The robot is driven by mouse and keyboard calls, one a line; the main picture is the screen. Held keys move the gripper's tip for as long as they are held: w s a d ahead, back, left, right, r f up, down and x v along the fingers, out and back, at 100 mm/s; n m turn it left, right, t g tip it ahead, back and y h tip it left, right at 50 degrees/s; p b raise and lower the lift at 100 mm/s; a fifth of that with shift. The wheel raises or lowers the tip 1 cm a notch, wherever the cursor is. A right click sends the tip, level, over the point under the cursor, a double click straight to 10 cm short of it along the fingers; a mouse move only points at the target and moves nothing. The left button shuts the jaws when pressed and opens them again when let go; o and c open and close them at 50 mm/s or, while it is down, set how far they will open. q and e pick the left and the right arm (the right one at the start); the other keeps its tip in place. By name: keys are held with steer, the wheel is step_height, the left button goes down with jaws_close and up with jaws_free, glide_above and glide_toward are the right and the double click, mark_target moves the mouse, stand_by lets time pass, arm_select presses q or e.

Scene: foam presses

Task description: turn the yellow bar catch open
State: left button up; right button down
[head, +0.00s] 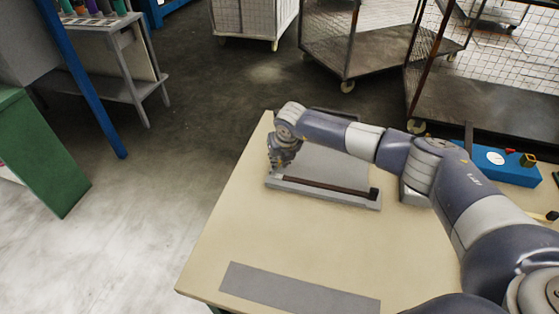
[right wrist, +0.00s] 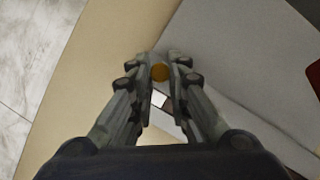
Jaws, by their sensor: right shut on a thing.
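The grey press (head: 335,163) sits on the beige table, with a dark bar (head: 330,187) along its near side. My right gripper (head: 279,165) points down at the left end of the press. In the right wrist view, a round orange-yellow end of the catch (right wrist: 160,72) shows between the fingertips of the right gripper (right wrist: 161,68), which is shut on it. The grey press surface (right wrist: 245,55) lies to its right. The rest of the catch is hidden by the fingers, and its angle cannot be told. My left gripper is not in view.
The beige table (head: 220,240) has free room left and in front of the press. A grey strip (head: 300,290) lies at its near edge. A blue box with a dial (head: 505,165) stands at the right. Wire carts (head: 340,45) stand beyond the table.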

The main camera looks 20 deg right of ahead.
steer(key=shift+a+f+m+h+b, duration=0.2)
steer(key=shift+m+h+b, duration=0.1)
steer(key=shift+m+b, duration=0.5)
steer(key=m+h+b, duration=0.1)
steer(key=m+b, duration=0.2)
steer(key=m+g+h+b, duration=0.1)
steer(key=m+b, duration=0.2)
steer(key=b, duration=0.1)
steer(key=m+g+h+b, duration=0.1)
steer(key=m+b, duration=0.2)
steer(key=m, duration=0.1)
steer(key=shift+w+a+b, duration=0.25)
steer(key=shift+b, duration=0.05)
steer(key=shift+w+r+m+g+h+b, duration=0.1)
steer(key=shift+m+g+h+b, duration=0.25)
steer(key=shift+m+b, duration=0.65)
steer(key=shift+w+r+m+g+h+b, duration=0.15)
steer(key=shift+m+g+b, duration=0.4)
steer(key=shift+m, duration=0.65)
steer(key=shift+s+f, duration=0.1)
steer(key=c, duration=1.5)
jaws_free()
steer(key=v, duration=1.2)
steer(key=shift+s+d, duration=0.1)
